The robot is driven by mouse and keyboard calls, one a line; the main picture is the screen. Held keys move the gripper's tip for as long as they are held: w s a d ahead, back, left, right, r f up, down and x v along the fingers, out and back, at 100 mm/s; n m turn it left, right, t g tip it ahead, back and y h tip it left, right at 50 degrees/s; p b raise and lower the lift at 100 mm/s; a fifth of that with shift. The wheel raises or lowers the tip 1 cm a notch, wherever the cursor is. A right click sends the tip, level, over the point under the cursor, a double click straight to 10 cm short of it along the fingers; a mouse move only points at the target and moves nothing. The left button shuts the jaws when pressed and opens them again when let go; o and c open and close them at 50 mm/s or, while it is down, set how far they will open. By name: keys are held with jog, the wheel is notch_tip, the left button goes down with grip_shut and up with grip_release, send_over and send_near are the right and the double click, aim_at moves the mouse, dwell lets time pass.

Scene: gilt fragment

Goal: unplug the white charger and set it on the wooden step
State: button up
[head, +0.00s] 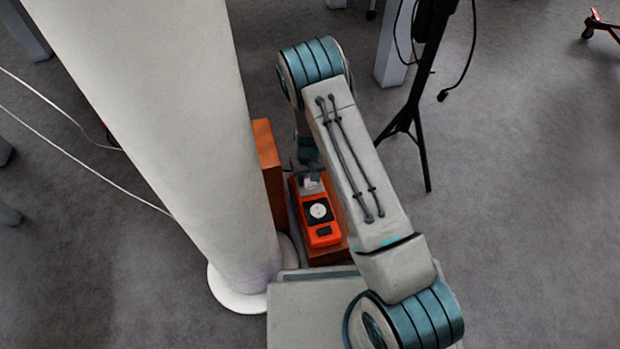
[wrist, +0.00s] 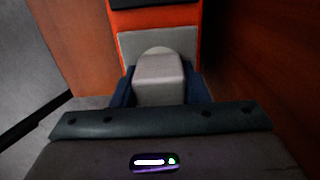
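The white charger (wrist: 160,80) stands against a grey panel (wrist: 128,43) on the orange unit (wrist: 152,19); I cannot tell whether it is fully seated there. In the head view the charger (head: 312,184) is a small pale block at the far end of the orange unit (head: 323,236). My gripper (wrist: 160,92) has a dark blue finger close against each side of the charger, with no clear gap. In the head view my gripper (head: 309,176) is partly hidden by my arm. Brown wood, apparently the wooden step (head: 327,258), shows beneath the orange unit.
An upright wooden panel (head: 268,165) stands left of the orange unit, next to a thick white column (head: 185,130). A black tripod stand (head: 415,110) with a hanging cable is at right. Thin white cables (head: 75,125) cross the left side. Grey floor at right is open.

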jog(key=shift+c, duration=1)
jog(key=shift+r+p, duration=2.1)
jog(key=shift+r, duration=0.9)
